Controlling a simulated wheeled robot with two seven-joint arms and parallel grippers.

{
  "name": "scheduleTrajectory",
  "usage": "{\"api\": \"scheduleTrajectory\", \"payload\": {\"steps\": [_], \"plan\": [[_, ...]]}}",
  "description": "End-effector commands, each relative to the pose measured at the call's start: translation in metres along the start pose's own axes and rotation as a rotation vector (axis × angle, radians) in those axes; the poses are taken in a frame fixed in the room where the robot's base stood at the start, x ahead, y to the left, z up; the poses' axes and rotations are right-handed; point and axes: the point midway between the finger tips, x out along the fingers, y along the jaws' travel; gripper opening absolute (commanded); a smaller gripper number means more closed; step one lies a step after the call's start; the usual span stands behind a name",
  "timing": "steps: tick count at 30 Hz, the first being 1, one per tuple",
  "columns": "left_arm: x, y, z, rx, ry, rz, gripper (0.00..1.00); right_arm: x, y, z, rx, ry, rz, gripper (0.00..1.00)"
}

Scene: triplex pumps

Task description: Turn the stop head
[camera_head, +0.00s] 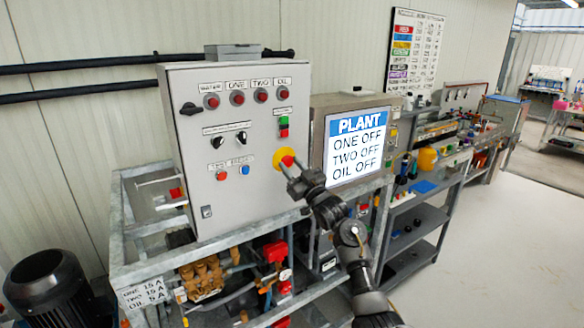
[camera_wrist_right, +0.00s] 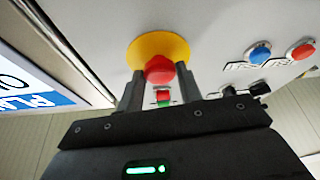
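The stop head (camera_head: 288,160) is a red mushroom knob on a round yellow plate, low on the right side of the grey control cabinet's front. It also shows in the right wrist view (camera_wrist_right: 160,69), upper middle, with the yellow plate behind it. My right gripper (camera_head: 291,173) is at the stop head. In the right wrist view its two dark fingers (camera_wrist_right: 160,86) stand apart, one on each side of the red head, with little or no gap; firm contact cannot be made out. My left gripper is not in view.
The grey cabinet (camera_head: 236,205) carries red lamps, black selector switches, a green-and-red switch (camera_head: 284,126) above the stop head, and blue and red buttons (camera_head: 245,170). A screen (camera_head: 357,146) right of it reads ONE OFF, TWO OFF, OIL OFF. Pumps and pipes (camera_head: 205,278) sit below.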

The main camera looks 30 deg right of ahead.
Motion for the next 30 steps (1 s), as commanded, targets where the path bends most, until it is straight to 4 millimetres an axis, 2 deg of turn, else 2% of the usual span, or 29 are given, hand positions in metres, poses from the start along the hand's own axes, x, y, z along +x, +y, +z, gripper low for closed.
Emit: {"api": "scheduleTrajectory", "payload": {"steps": [1, 4, 8, 15, 25, 26, 30], "plan": [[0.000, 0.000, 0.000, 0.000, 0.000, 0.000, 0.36, 0.000, 0.000, 0.000, 0.000, 0.000, 0.000, 0.24], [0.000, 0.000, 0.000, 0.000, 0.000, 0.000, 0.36, 0.000, 0.000, 0.000, 0.000, 0.000, 0.000, 0.13], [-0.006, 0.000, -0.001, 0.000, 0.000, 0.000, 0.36, 0.001, -0.002, -0.002, 0.070, 0.000, 0.028, 0.13], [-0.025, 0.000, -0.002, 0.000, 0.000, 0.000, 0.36, 0.002, -0.004, -0.004, 0.395, 0.000, 0.163, 0.13], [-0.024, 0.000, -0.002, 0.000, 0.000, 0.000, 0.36, 0.001, -0.004, -0.002, 0.437, 0.002, 0.181, 0.13], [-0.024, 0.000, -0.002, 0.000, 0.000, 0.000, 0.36, 0.001, -0.004, -0.002, 0.437, 0.002, 0.181, 0.38], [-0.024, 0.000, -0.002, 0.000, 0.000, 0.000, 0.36, 0.001, -0.004, -0.002, 0.436, 0.001, 0.181, 0.56]]}}
